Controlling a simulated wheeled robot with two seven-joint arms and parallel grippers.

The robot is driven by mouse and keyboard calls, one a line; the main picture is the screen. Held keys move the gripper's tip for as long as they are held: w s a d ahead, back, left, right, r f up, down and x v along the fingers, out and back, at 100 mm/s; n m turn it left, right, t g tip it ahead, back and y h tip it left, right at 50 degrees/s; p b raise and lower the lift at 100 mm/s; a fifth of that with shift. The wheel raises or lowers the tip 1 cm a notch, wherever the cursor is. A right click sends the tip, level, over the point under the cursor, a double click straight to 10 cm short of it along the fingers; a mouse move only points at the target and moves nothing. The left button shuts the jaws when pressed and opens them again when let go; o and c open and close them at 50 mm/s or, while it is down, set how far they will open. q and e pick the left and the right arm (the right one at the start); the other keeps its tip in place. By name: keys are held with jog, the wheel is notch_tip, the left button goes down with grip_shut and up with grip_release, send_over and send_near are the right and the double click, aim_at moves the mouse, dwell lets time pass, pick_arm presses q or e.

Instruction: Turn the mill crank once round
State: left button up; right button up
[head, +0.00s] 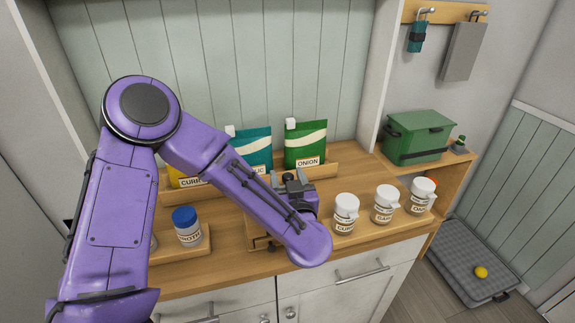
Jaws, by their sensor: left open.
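My left arm reaches in from the left, and its purple forearm and wrist cover the middle of the wooden counter. My left gripper (289,182), dark and small, shows just beyond the wrist, and its jaws are open. A wooden body with a darker front (260,241), which looks like the mill, shows partly behind and left of the wrist. Its crank cannot be made out, and whether the gripper touches it cannot be told. My right gripper is not in view.
Three white-lidded jars (345,214) stand right of the wrist. A blue-lidded jar (187,227) stands on a wooden tray at left. Seed-style pouches, including a green ONION pouch (306,146), stand behind. A green box (417,137) is at back right. Drawers (345,285) lie below.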

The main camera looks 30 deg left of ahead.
aim_at(287, 173)
pick_arm(q)
jog(key=x, duration=0.3)
jog(key=shift+w+f+p, duration=0.15)
jog(key=shift+p, duration=0.15)
jog(key=shift+d, duration=0.15)
grip_shut()
